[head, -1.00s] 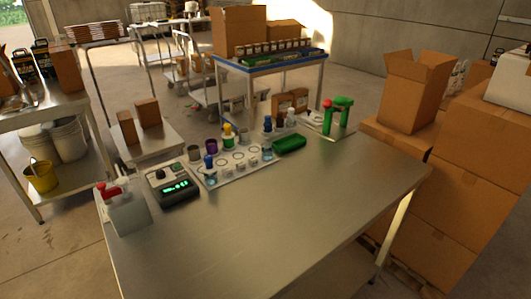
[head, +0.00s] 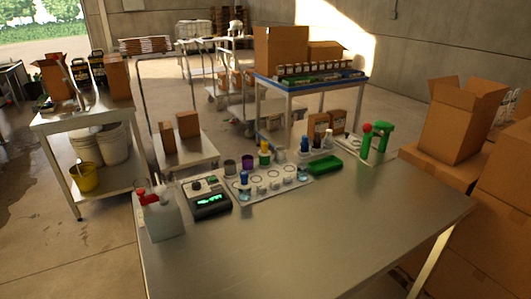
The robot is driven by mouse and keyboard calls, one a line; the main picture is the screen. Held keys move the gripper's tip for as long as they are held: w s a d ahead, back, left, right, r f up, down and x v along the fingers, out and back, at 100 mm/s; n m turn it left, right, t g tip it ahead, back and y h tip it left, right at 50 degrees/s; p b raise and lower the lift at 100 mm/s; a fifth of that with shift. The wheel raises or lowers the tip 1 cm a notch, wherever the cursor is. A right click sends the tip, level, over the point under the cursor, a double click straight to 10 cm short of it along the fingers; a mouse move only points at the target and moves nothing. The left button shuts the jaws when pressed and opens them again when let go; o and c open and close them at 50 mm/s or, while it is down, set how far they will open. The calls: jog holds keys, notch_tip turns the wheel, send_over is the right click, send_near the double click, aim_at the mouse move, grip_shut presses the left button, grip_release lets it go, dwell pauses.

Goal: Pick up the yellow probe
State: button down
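A small upright yellow-topped item (head: 264,147), which looks like the yellow probe, stands at the back of a light mat or tray (head: 250,206) on the steel table. Its lower part looks green or dark; it is too small to tell whether it sits in a holder. Grey and purple cups stand to its left. A blue-topped item (head: 244,178) stands nearer on the same mat. My gripper is not in view.
A meter with a green display (head: 211,201) and a white container with red tops (head: 161,216) stand at the table's left. A green tray (head: 325,163) and red-and-green upright tools (head: 377,140) stand toward the back right. The table's front (head: 320,240) is clear.

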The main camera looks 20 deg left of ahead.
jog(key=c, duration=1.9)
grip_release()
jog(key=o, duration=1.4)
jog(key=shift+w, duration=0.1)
